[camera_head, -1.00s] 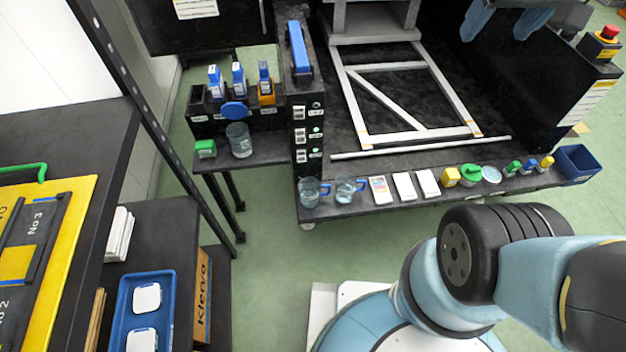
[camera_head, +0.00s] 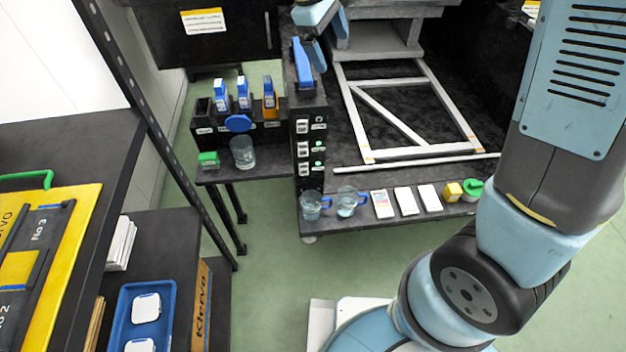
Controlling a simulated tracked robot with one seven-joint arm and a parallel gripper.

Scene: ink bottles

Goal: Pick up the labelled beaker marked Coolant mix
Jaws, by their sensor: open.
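A clear glass beaker (camera_head: 242,152) stands on the small black side shelf. Any writing on these vessels is too small to read, so I cannot tell which is marked Coolant mix. My gripper (camera_head: 328,40) is at the top of the view, partly cut off, beside the black upright panel. It is open, well behind the beakers and apart from them.
White cards (camera_head: 407,200), a yellow container (camera_head: 453,191) and a green-lidded jar (camera_head: 472,189) line the bench edge right of the beakers. The black panel (camera_head: 309,135) rises behind them. A grey frame (camera_head: 420,145) lies behind. My arm covers the bench's right side.

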